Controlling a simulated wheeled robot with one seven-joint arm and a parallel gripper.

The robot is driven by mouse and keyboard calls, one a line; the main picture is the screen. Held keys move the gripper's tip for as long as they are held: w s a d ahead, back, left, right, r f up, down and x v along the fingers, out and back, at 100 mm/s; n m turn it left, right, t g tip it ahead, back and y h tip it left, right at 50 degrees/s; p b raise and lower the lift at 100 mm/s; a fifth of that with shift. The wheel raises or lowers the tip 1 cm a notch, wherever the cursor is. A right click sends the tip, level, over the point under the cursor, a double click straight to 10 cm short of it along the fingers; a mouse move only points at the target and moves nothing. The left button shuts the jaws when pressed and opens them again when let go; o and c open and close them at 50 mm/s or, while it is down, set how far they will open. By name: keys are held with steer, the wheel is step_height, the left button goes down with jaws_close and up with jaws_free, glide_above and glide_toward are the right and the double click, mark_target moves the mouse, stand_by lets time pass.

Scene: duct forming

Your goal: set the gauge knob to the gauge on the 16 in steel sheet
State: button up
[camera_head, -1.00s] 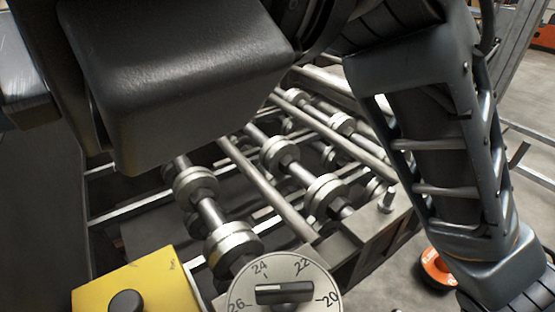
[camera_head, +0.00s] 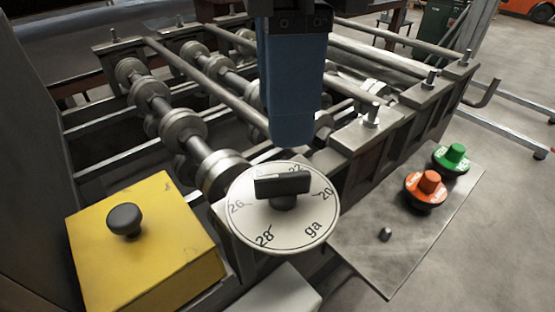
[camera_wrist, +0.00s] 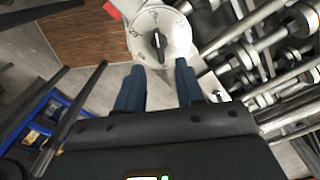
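The gauge knob (camera_head: 283,187) is a dark bar handle on a round white dial (camera_head: 270,228) marked "ga". The marks 28, 26 and 20 are readable; the handle partly covers those at the dial's far side. Its bar lies nearly level across the picture. My gripper (camera_head: 292,138) hangs just beyond the knob, with blue fingers pointing down. In the wrist view my gripper (camera_wrist: 158,80) has its two fingers apart, with nothing between them. The knob (camera_wrist: 158,43) shows ahead of the fingertips, apart from them. I cannot make out a steel sheet marked 16 in.
A yellow box (camera_head: 150,250) with a black knob (camera_head: 125,219) stands left of the dial. Rollers (camera_head: 183,130) and rails lie behind. A grey plate (camera_head: 390,260) at right carries orange (camera_head: 427,190) and green (camera_head: 452,158) knobs. Open floor lies at far right.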

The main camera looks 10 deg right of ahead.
mark_target(282, 175)
steer(key=shift+f, duration=3.6)
jaws_close()
